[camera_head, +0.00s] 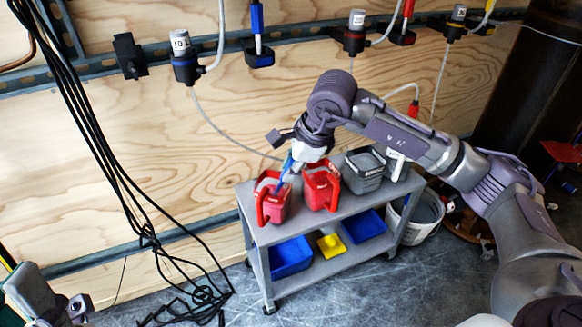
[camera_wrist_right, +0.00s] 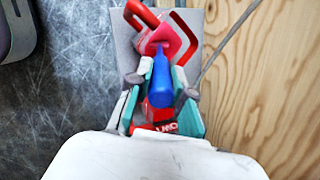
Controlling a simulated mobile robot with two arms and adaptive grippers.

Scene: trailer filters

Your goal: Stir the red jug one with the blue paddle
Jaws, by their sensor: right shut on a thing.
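The left red jug (camera_head: 272,206) stands upright on the cart's top at the left. A second red jug (camera_head: 322,186) stands beside it, to the right. My right gripper (camera_head: 293,160) is shut on the blue paddle (camera_head: 285,169) above the left red jug. The paddle slants down to that jug's opening; its lower end is hidden. In the right wrist view the blue paddle (camera_wrist_right: 161,78) lies between the teal fingers of my right gripper (camera_wrist_right: 157,100) and points at a red jug (camera_wrist_right: 163,38). My left gripper (camera_head: 62,308) shows partly at the lower left; its fingers are unclear.
A grey jug (camera_head: 364,168) stands at the right of the grey cart (camera_head: 240,192). Blue trays (camera_head: 291,257) and a yellow tray (camera_head: 331,245) sit on the lower shelf. A white bucket (camera_head: 425,214) stands right of the cart. Black cables (camera_head: 112,165) hang at the left.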

